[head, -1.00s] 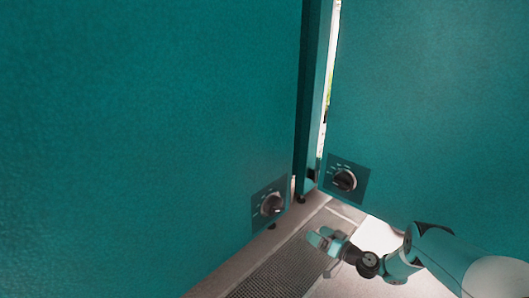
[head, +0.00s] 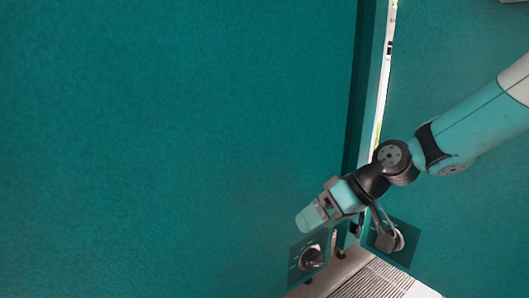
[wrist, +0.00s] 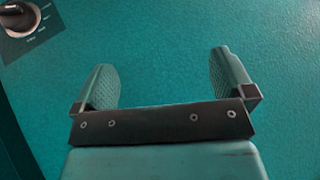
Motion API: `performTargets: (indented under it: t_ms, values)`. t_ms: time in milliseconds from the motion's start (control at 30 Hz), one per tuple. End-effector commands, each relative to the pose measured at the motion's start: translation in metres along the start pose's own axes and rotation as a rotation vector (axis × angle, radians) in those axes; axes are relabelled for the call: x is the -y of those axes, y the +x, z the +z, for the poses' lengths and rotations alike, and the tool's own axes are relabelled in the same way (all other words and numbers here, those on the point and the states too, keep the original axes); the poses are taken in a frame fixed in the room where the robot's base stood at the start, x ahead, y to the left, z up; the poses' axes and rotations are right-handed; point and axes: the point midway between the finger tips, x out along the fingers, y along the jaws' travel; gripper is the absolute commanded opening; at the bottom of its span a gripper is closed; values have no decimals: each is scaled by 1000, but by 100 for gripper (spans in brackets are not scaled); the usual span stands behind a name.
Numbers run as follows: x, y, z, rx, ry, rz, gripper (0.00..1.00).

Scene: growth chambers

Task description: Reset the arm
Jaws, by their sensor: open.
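My gripper (head: 318,212) is at the end of my teal arm, in front of the left teal chamber wall in the head view. In the wrist view its two fingers (wrist: 163,82) stand wide apart with nothing between them. A flat teal surface lies beyond them. A dial knob (wrist: 18,18) on a dark plate shows at the top left of the wrist view, clear of the fingers. In the head view a dial (head: 312,257) sits on the left chamber, just below my gripper.
The left teal chamber (head: 170,130) and the right teal chamber (head: 460,70) meet at a narrow bright gap (head: 383,85). A second dial plate (head: 403,248) on the right chamber is partly hidden by my arm. A grated floor strip (head: 370,283) lies below.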

Motion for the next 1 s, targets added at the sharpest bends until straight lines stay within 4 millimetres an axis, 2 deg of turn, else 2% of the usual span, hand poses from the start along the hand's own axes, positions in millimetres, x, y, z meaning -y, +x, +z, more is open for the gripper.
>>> performTargets:
  t_ms: [33, 100, 200, 400, 600, 633, 867, 1000]
  values:
    - [30, -14, 11, 43, -5, 19, 100]
    - [61, -30, 32, 104, 6, 48, 100]
    - [95, -48, 64, 176, 25, 88, 100]
    - [138, -74, 121, 272, 62, 158, 100]
    - [163, -94, 176, 340, 97, 221, 100]
    - [169, -106, 163, 338, 100, 219, 100]
    - [192, -145, 132, 338, 100, 216, 100]
    - [211, -177, 109, 337, 99, 216, 100]
